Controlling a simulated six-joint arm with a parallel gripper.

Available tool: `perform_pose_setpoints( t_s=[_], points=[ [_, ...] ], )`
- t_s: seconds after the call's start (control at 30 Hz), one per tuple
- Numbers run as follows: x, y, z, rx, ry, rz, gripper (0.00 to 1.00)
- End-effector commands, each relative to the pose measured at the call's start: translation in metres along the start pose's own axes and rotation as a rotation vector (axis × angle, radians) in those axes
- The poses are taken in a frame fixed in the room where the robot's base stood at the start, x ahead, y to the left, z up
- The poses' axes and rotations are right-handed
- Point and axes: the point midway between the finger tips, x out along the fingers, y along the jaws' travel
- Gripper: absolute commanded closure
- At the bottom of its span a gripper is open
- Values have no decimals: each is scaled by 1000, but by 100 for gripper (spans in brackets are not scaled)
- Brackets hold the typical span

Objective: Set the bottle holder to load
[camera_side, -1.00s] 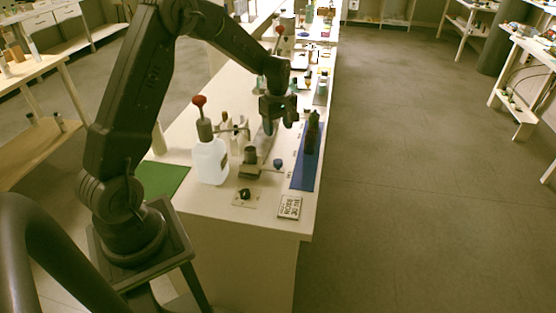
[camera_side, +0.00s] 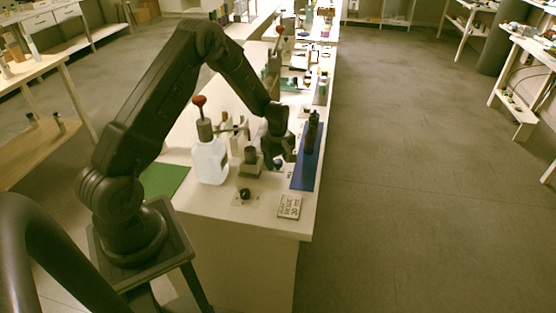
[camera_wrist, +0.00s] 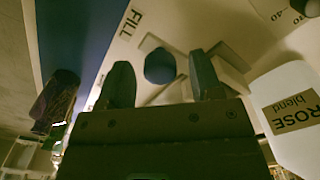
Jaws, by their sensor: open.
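My gripper (camera_side: 279,160) is open and low over the bench, pointing down. In the wrist view its two fingers (camera_wrist: 163,78) stand on either side of a dark blue knob (camera_wrist: 160,66), with a gap around it. The knob lies near the word FILL (camera_wrist: 130,24) on the bench top. In the side view the knob (camera_side: 278,163) is partly hidden by the fingers. A grey cup on a block (camera_side: 249,157), which looks like the bottle holder, stands just left of the gripper. I cannot read which setting it is at.
A dark bottle (camera_side: 312,134) stands on a blue strip (camera_side: 304,172). A black knob (camera_side: 245,194) and a 30 ml sign (camera_side: 290,207) are in front.

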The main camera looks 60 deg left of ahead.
Motion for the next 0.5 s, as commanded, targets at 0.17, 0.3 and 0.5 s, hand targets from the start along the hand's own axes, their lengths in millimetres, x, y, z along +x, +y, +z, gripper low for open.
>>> perform_pose_setpoints(
  t_s=[0.17,0.3,0.5],
  points=[
    [0,0,0,0,0,0,44],
    [0,0,0,0,0,0,57],
    [0,0,0,0,0,0,76]
  ],
)
